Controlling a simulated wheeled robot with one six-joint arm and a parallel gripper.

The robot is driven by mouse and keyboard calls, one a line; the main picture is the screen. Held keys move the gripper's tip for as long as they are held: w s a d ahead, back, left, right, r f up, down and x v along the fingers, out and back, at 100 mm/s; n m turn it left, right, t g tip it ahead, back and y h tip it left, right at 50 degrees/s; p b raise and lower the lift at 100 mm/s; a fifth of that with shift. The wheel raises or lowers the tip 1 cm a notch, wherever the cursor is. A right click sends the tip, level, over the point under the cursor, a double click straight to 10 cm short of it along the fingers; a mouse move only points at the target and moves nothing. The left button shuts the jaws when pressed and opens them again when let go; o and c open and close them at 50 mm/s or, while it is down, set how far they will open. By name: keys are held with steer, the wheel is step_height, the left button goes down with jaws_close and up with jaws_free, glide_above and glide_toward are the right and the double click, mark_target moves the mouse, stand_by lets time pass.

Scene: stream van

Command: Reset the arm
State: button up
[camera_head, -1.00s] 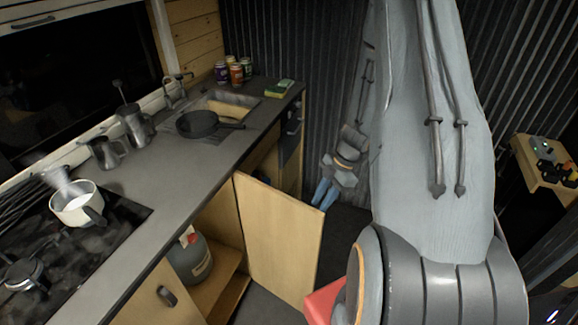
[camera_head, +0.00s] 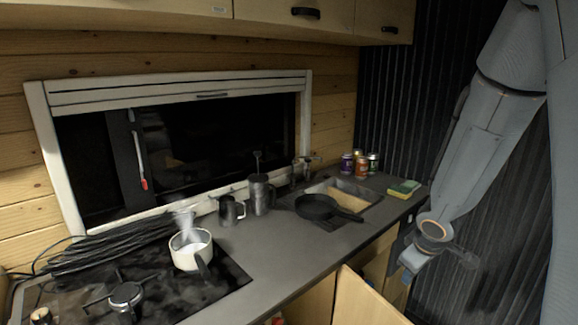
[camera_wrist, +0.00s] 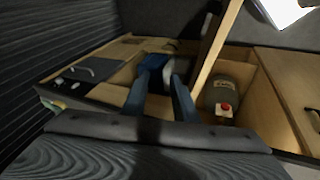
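My arm hangs down at the right of the head view, its gripper (camera_head: 408,265) low beside the counter's right end, in front of the dark corrugated wall. In the wrist view, the gripper (camera_wrist: 160,84) shows two blue fingers apart with a gap between them. Nothing is clearly held. A blue shape (camera_wrist: 153,60) shows near the fingertips; I cannot tell what it is.
The counter (camera_head: 290,245) holds a steaming white pot (camera_head: 190,250), a black pan (camera_head: 318,207), several cans and a sponge (camera_head: 404,187). A cabinet door (camera_head: 362,302) stands open below. A gas bottle (camera_wrist: 222,92) sits inside the cabinet.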

steer(key=s+a+r+m+g+y+b, duration=0.1)
steer(key=s+a+m+g+b, duration=0.2)
steer(key=s+a, duration=0.9)
steer(key=s+m, duration=0.2)
steer(key=m, duration=0.1)
steer(key=shift+s+a+r+m, duration=0.25)
steer(key=shift+s+a+m, duration=0.05)
steer(key=shift+s, duration=0.1)
